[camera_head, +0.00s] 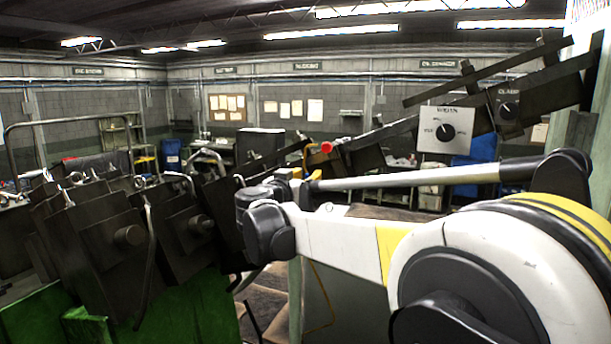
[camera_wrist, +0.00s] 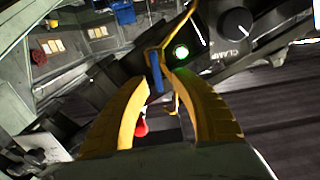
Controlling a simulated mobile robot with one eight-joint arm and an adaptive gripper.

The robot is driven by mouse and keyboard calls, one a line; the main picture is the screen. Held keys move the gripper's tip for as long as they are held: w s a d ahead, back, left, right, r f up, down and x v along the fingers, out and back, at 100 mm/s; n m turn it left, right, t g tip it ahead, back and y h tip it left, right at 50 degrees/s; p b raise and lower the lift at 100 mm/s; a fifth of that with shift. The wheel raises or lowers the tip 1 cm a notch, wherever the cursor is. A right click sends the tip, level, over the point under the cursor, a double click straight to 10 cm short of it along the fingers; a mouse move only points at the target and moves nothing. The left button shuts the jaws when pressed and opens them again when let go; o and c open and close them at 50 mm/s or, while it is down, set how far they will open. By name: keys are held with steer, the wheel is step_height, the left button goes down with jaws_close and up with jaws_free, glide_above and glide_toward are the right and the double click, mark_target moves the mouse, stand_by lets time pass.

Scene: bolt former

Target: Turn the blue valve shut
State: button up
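In the wrist view, the blue valve's handle (camera_wrist: 156,80) shows as a narrow blue piece between the tips of my yellow gripper (camera_wrist: 159,74). The valve's body is hidden behind the fingers. In the head view, my gripper is mostly hidden behind my white arm; a bit of yellow shows at the arm's far end. I cannot make out the blue valve there.
A red part (camera_wrist: 141,128) shows between the fingers. In the head view, a red knob (camera_head: 326,147) and a grey dial panel (camera_head: 446,130) stand behind my arm. Dark machine blocks (camera_head: 100,240) fill the left.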

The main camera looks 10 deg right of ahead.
jaws_close()
steer(key=shift+a+n, duration=0.1)
steer(key=shift+n, duration=0.2)
steer(key=shift+w+a+f+n+b, duration=0.1)
steer(key=shift+w+a+n+b, duration=0.1)
steer(key=shift+n+b, duration=0.5)
steer(key=shift+w+a+f+n+b, duration=0.1)
steer(key=shift+a+n+b, duration=0.15)
steer(key=shift+n, duration=0.8)
steer(key=shift+w+a+n+b, duration=0.15)
steer(key=shift+n+b, duration=0.4)
steer(key=shift+n, duration=0.3)
jaws_free()
